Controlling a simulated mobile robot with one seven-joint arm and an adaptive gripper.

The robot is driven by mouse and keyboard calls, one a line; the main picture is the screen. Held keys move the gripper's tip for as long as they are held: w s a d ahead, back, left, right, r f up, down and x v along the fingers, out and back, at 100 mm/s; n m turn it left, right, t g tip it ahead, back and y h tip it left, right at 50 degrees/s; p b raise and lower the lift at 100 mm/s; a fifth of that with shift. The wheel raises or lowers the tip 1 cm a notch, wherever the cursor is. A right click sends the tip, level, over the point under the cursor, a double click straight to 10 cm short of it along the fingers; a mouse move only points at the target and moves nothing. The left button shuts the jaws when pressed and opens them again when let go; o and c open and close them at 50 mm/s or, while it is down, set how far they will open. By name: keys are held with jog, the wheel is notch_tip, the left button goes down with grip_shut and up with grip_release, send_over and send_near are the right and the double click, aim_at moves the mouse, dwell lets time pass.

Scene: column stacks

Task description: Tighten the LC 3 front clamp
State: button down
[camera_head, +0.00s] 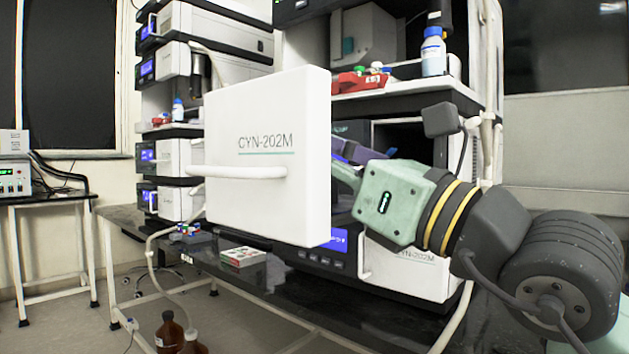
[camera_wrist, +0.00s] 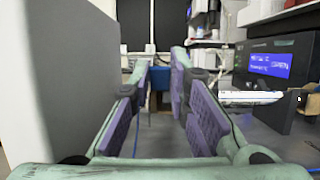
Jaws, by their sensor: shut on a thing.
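My gripper (camera_wrist: 161,64) reaches leftward in the head view, behind the swung-open white door (camera_head: 265,155) marked CYN-202M; its fingertips are hidden there. In the wrist view its two purple-padded fingers stand apart, with a small blue and brown thing (camera_wrist: 159,80) between their far tips. I cannot tell clearly whether this is the clamp. The door's inner side (camera_wrist: 60,85) fills the left of the wrist view. On the right is the opened unit, with a lit blue display (camera_wrist: 270,65). No LC 3 label is readable.
A red tray (camera_head: 358,83) and a blue-capped bottle (camera_head: 433,52) stand on the shelf above my gripper. A small box (camera_head: 243,257) lies on the dark bench below the door. Another instrument stack (camera_head: 185,170) stands to the left.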

jog(key=shift+f+b, duration=0.1)
jog(key=shift+b, duration=0.25)
dwell(0.3)
jog(key=c, duration=1.5)
grip_release()
jog(key=v, duration=1.2)
jog(key=shift+a+f, duration=0.1)
jog(key=shift+f, duration=0.2)
